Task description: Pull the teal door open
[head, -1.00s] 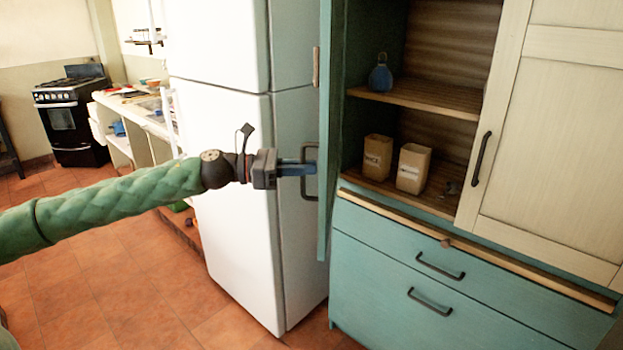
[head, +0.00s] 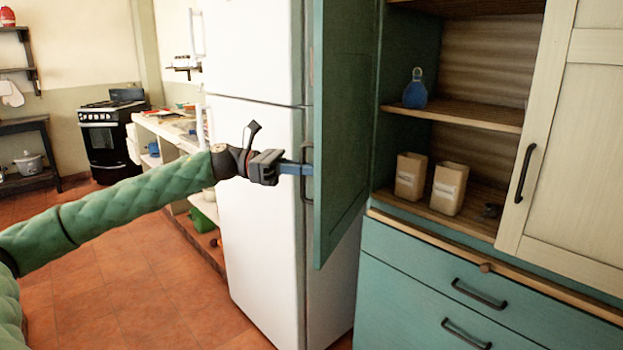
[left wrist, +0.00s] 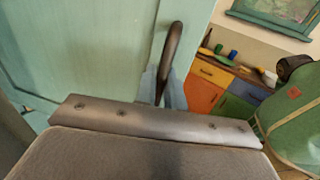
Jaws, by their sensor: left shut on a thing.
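The teal door (head: 343,130) stands swung open at the left side of the cabinet, and I see its inner face in the head view. Its outer face (left wrist: 100,50) fills the left of the left wrist view. A dark bar handle (head: 308,172) is on its outer side; it also shows in the left wrist view (left wrist: 172,45). My left gripper (head: 301,169) is shut on this handle, its blue fingers (left wrist: 162,88) around the bar. The fingertips are partly hidden by the handle and the door edge. My right gripper is not in view.
The open shelves hold a blue bottle (head: 415,90) and two tan boxes (head: 411,176). A cream door (head: 570,130) covers the right side; teal drawers (head: 440,270) are below. A white fridge (head: 262,200) stands close behind the teal door. The tiled floor (head: 130,290) at left is clear.

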